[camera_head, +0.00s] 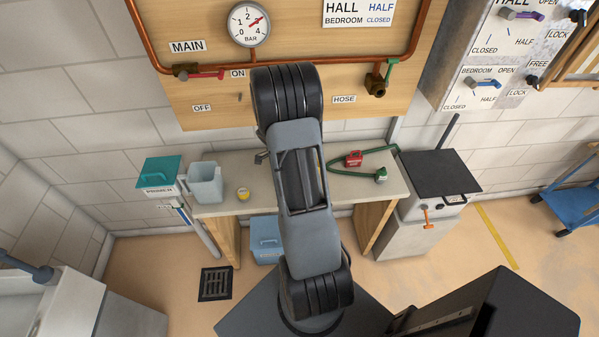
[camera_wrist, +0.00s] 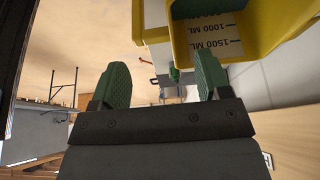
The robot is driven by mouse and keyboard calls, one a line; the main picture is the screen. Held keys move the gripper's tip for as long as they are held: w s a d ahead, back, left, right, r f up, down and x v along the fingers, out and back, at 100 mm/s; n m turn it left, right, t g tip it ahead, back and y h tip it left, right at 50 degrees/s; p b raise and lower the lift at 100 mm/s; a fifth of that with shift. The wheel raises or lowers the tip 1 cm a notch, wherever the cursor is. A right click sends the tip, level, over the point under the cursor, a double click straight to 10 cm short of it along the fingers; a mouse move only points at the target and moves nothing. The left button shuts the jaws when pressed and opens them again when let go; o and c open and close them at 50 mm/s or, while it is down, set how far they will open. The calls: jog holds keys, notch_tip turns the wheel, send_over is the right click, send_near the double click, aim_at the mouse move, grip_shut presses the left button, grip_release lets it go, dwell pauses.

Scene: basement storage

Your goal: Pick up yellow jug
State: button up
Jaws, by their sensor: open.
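A yellow jug (camera_wrist: 240,47) fills the upper right of the wrist view, cut off by the top edge. Pale panels on it carry 1000 ML and 1500 ML marks, and a yellow bar stands at its left. My gripper (camera_wrist: 162,68) is open, with two green finger pads spread apart and nothing held between them. The jug lies beyond the fingertips, up and to the right. The right finger overlaps its lower edge in the picture; I cannot tell whether they touch.
The workbench (camera_head: 225,208) carries a grey jug (camera_head: 205,184), a small yellow cup (camera_head: 242,194), a red box (camera_head: 353,159) and a green hose (camera_head: 340,158). A blue container (camera_head: 265,240) stands underneath. A grey cabinet (camera_head: 420,232) is at right. Pipes and a gauge (camera_head: 248,24) are above.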

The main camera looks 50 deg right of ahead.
jog(key=shift+p+x, duration=1.05)
jog(key=shift+x, duration=1.85)
jog(key=shift+s, duration=0.15)
jog(key=shift+r, duration=0.1)
jog(key=shift+c, duration=0.3)
grip_shut()
